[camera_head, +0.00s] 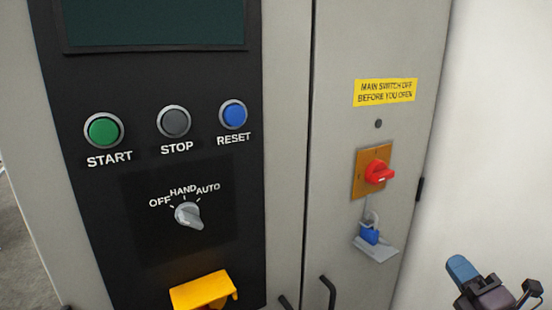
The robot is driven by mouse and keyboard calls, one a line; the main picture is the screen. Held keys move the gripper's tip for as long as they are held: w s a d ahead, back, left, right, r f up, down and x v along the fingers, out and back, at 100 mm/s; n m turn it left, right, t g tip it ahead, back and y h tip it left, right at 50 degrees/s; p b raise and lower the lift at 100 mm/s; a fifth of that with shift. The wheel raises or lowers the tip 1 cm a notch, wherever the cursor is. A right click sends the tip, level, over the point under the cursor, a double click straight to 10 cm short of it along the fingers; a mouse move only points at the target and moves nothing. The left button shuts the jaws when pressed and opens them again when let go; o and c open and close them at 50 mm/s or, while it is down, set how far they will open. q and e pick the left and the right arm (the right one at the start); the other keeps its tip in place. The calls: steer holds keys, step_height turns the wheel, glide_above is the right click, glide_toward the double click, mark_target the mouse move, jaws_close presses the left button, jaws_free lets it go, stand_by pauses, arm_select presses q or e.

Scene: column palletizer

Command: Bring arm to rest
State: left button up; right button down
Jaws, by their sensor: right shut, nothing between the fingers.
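My right gripper (485,286) shows at the bottom right corner, dark with a blue-grey part at its upper left. It is shut and empty. It is in front of the pale wall, right of the control cabinet (286,150), and appears to touch nothing. Part of it is cut off by the bottom edge. My left gripper is not in view.
The cabinet's black panel has green START (103,131), grey STOP (174,122) and blue RESET (233,114) buttons, a selector knob (188,214) and a yellow part (203,290). A red switch (379,172) and blue padlock (370,233) are right. Dark handles (328,292) stick out below.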

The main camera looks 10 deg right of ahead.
steer(key=s+a+f+m+g+h, duration=0.25)
steer(key=f+m+g+h, duration=0.3)
steer(key=f+m, duration=1.2)
steer(key=s+a+f+m+g+y, duration=0.2)
steer(key=s+a+f+m+g, duration=0.3)
steer(key=s+a+f, duration=0.5)
step_height(320, 180, down, 4)
steer(key=shift+s+a+r+m, duration=0.1)
steer(key=shift+s+a+m, duration=0.25)
steer(key=shift+s, duration=0.5)
steer(key=shift+d, duration=0.1)
